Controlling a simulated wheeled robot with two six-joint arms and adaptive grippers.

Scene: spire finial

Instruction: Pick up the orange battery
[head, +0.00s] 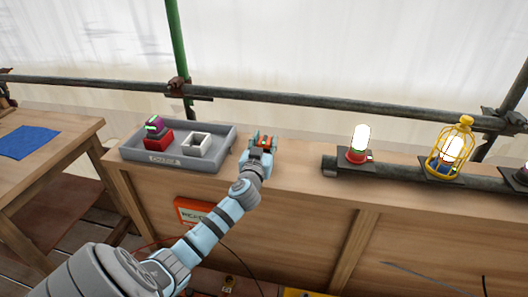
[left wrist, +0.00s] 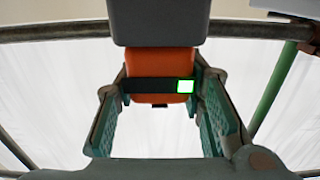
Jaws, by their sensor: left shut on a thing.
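The orange battery (head: 265,142) is between the fingers of my left gripper (head: 261,145), over the wooden bench top just right of the grey tray. In the left wrist view the battery (left wrist: 160,62) is an orange block with a dark band and a lit green square. The green-grey fingers of my left gripper (left wrist: 160,85) are shut on its two sides. A dark grey block (left wrist: 158,22) covers the view above the orange part; I cannot tell whether it belongs to the battery. Whether the battery touches the bench is hidden. My right gripper is not in view.
A grey tray (head: 173,164) holds a red block (head: 158,141) with a purple piece on it, and a white open box (head: 197,144). A red-based lamp (head: 358,147) and a yellow caged lamp (head: 453,150) stand at right. A pipe rail (head: 330,102) runs behind.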

